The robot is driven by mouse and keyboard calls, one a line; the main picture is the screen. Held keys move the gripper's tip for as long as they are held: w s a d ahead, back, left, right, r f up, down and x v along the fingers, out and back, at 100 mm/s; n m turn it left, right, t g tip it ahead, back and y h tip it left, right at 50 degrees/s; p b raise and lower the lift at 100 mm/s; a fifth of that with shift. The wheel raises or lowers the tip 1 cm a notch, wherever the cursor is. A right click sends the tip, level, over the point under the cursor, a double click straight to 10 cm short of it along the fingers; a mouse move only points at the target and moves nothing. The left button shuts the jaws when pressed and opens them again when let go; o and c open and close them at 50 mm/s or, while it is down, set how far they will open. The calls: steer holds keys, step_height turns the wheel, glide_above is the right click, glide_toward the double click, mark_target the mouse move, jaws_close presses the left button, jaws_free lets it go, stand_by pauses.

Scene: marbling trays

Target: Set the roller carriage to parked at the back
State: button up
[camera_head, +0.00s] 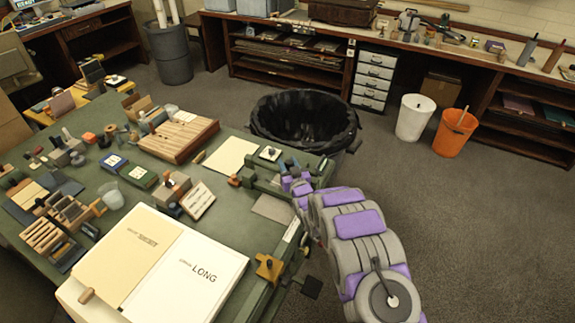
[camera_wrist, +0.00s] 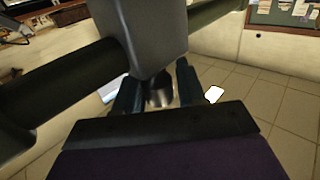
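The roller carriage (camera_head: 262,184) appears to be the green crosspiece near the far end of the green press bed, on the right side of the table. In the wrist view, a grey-green block (camera_wrist: 154,30) with dark round bars (camera_wrist: 60,82) on both sides fills the upper middle. A short metal post (camera_wrist: 159,92) shows below the block. My gripper (camera_wrist: 159,90) has one dark finger on each side of this post. I cannot tell whether the fingers press on it. In the head view my gripper (camera_head: 300,174) is at the carriage's right end, its fingertips largely hidden.
A yellow-brown clamp (camera_head: 269,267) sits at the bed's near end. Two large folders (camera_head: 158,262) lie at the table's front. A black-lined bin (camera_head: 303,118) stands close behind the carriage. White (camera_head: 414,117) and orange (camera_head: 455,133) buckets stand farther off. The floor at right is clear.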

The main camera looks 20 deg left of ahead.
steer(key=shift+d+r, duration=0.15)
steer(key=shift+d, duration=0.3)
jaws_close()
steer(key=shift+a, duration=0.1)
